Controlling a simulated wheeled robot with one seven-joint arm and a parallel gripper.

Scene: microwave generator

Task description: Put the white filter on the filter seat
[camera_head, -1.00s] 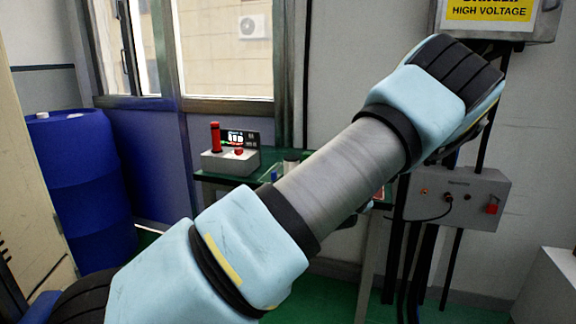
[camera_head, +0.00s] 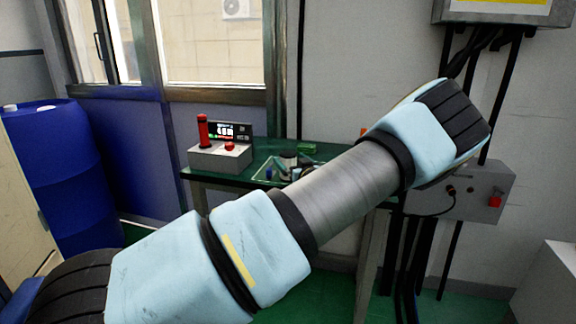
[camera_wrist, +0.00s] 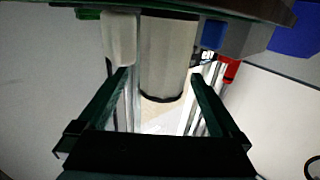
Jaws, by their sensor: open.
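A pale grey-white cylinder with a dark rim (camera_wrist: 166,52), which looks like the white filter, is ahead of my gripper (camera_wrist: 159,76) in the wrist view. The two dark green fingers are apart, with the cylinder's lower end showing between their tips. I cannot tell whether they touch it. A small whitish cylinder (camera_head: 289,157) shows at the tray on the green table in the head view. My arm hides the table's right part and my gripper there. I cannot make out the filter seat.
A grey box with a red handle and display (camera_head: 220,153) stands on the green table (camera_head: 262,153). A blue barrel (camera_head: 62,165) stands at left. A grey wall box (camera_head: 480,188) with cables is at right. A blue block (camera_wrist: 212,34) is near the cylinder.

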